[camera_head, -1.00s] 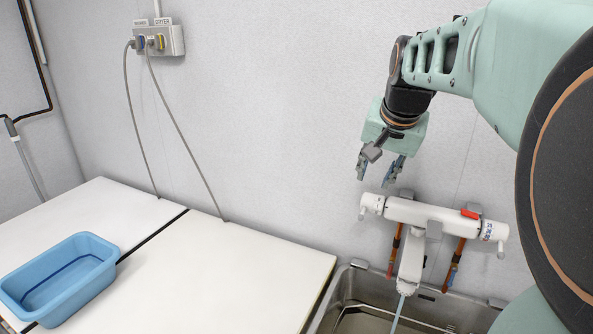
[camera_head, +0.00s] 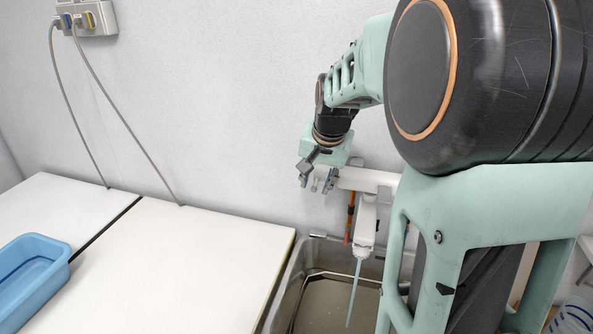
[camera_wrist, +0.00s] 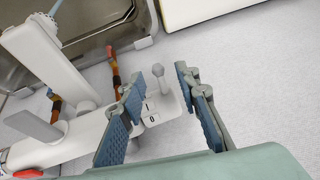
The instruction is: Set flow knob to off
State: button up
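The white faucet (camera_head: 362,180) is fixed to the wall above the sink, and its spout (camera_head: 363,222) points down with a pale blue water stream (camera_head: 354,290) below it. In the wrist view, the flow knob (camera_wrist: 170,104) is the faucet's white end piece, with dark "I" and "0" marks and a small round-tipped lever (camera_wrist: 158,82). My gripper (camera_head: 317,182) is at the faucet's left end. In the wrist view my gripper (camera_wrist: 166,108) is open, with the knob showing between its two blue-padded fingers. I cannot tell whether a finger touches it.
The steel sink (camera_head: 307,258) lies below the faucet. A white counter (camera_head: 180,255) and a blue basin (camera_head: 30,268) are at left. An outlet box (camera_head: 95,18) with cables is on the wall. Orange-brown hoses (camera_wrist: 114,68) hang behind the faucet. My arm hides the faucet's right end.

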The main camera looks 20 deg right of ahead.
jog(key=shift+c, duration=0.5)
grip_shut()
